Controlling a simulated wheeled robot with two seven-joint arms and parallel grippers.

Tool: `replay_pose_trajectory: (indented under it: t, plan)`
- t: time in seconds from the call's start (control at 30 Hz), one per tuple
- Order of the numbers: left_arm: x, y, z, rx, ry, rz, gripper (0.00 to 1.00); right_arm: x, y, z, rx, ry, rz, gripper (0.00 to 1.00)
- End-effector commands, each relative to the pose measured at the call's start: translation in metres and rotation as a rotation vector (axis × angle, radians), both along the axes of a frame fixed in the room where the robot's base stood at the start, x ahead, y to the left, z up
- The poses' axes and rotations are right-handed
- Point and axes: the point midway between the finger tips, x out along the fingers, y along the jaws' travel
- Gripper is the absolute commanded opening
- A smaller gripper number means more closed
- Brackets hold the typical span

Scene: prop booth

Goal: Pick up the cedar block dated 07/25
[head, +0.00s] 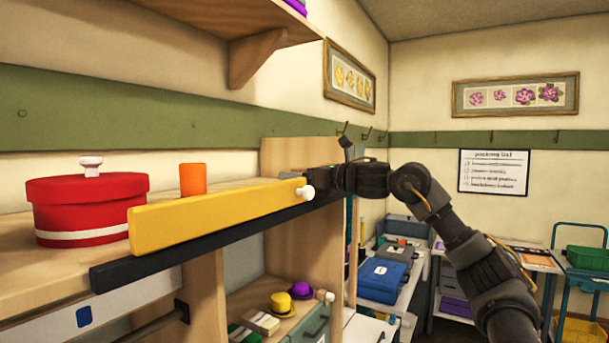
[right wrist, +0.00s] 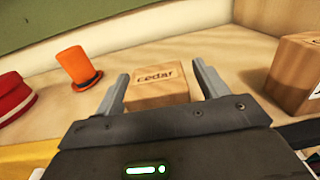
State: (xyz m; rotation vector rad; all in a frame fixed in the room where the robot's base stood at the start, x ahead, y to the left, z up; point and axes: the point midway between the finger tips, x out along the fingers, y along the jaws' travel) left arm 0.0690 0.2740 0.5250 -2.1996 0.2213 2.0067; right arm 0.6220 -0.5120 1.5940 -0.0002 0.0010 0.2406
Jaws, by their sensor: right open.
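In the right wrist view a small wooden block marked "cedar" (right wrist: 158,90) sits on the wooden shelf. No date can be read on it. My right gripper (right wrist: 160,78) is open, with one finger on each side of this block. A second wooden block (right wrist: 294,75) stands to the right, cut by the frame edge; part of a white label shows, unreadable. In the head view my right gripper (head: 292,175) is over the shelf behind the yellow board, and the blocks are hidden there. My left gripper is not in view.
A yellow board (head: 215,217) runs along the shelf front. An orange top hat (right wrist: 78,67) stands left of the cedar block, and a red round box (head: 90,212) stands farther left. A wooden upper shelf (head: 215,30) hangs above. Bare shelf shows between hat and blocks.

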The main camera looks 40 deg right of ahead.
Motion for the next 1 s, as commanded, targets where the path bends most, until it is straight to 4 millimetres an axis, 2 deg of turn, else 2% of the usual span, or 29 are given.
replay_pose_trajectory:
  t: [0.3, 0.67, 1.0]
  plan:
    - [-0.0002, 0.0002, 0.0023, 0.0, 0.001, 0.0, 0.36, 0.0058, 0.0011, -0.0007, 0.0, -0.001, -0.001, 0.73]
    - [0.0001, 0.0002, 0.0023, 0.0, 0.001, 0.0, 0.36, 0.0058, 0.0013, -0.0006, 0.0, 0.0, -0.001, 0.26]
    - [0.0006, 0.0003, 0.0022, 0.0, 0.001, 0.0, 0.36, 0.0059, 0.0012, 0.0029, 0.001, -0.002, -0.001, 0.23]
